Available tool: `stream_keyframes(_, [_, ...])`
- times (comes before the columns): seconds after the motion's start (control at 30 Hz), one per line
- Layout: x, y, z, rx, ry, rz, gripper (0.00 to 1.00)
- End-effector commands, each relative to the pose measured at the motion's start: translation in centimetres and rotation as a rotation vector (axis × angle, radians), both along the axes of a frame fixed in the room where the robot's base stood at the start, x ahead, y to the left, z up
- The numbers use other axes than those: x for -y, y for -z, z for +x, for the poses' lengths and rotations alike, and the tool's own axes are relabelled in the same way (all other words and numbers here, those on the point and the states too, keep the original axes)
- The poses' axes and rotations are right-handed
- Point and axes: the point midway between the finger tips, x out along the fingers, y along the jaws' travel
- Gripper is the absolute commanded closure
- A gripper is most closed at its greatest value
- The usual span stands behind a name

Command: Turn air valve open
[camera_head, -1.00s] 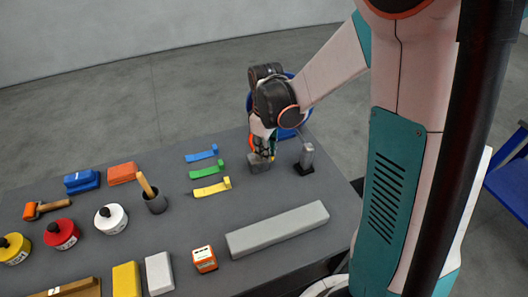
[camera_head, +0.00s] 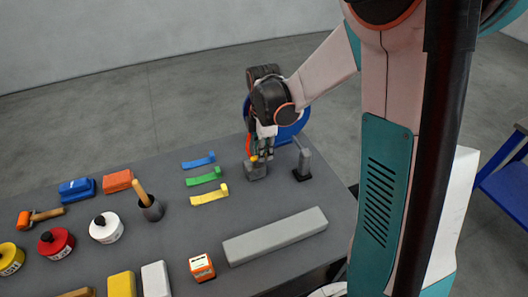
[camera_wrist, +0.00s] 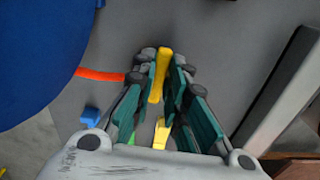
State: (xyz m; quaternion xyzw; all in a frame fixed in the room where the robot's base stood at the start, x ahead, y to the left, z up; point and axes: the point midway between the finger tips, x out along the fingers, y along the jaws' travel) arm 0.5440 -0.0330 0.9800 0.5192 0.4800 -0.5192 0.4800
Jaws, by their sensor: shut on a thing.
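The air valve is a small grey block (camera_head: 256,173) near the far right part of the dark table, with a yellow lever (camera_head: 254,158) at its top. My gripper (camera_head: 264,154) reaches down over it from above. In the wrist view the yellow lever (camera_wrist: 160,75) stands between the two dark, green-sided fingers (camera_wrist: 160,66), which are shut on it. The fingers hide part of the valve's body. An orange-red hose (camera_wrist: 100,75) runs from the left up to the fingers in the wrist view.
A grey post on a black base (camera_head: 303,162) stands close to the right of the valve. A blue round reel (camera_head: 290,120) is behind my gripper. Blue (camera_head: 198,162), green (camera_head: 207,177) and yellow (camera_head: 210,195) strips lie left. A long grey bar (camera_head: 275,236) lies in front.

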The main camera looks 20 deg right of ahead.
Motion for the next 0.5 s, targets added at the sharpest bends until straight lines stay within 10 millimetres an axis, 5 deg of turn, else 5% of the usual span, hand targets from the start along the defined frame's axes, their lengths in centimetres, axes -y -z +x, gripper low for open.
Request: stream_keyframes(0.5, [0.04,0.05,0.26,0.0,-0.095,-0.001,1.0])
